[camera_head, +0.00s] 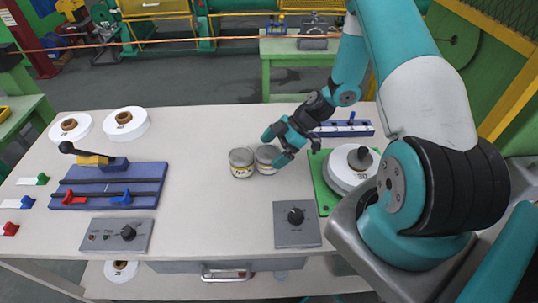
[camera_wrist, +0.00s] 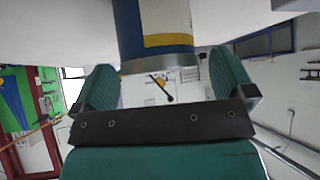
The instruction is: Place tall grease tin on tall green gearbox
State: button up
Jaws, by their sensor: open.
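Two round tins stand side by side on the pale table, a left tin (camera_head: 242,164) and a right tin (camera_head: 266,160). My gripper (camera_head: 276,148) is open at the right tin, and its fingers hide part of it. Green machinery (camera_head: 206,30) stands in the background; I cannot tell which part is the tall gearbox.
A grey control box (camera_head: 297,224) stands in front of the tins. A white spool (camera_head: 350,168) on a green plate is to the right, a blue rail (camera_head: 345,129) behind. A blue fixture (camera_head: 105,186) and white spools (camera_head: 126,123) are left. Table between is clear.

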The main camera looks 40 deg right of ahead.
jog(key=shift+x, duration=1)
jog(key=shift+c, duration=0.2)
jog(key=c, duration=1.1)
jog(key=shift+c, duration=0.2)
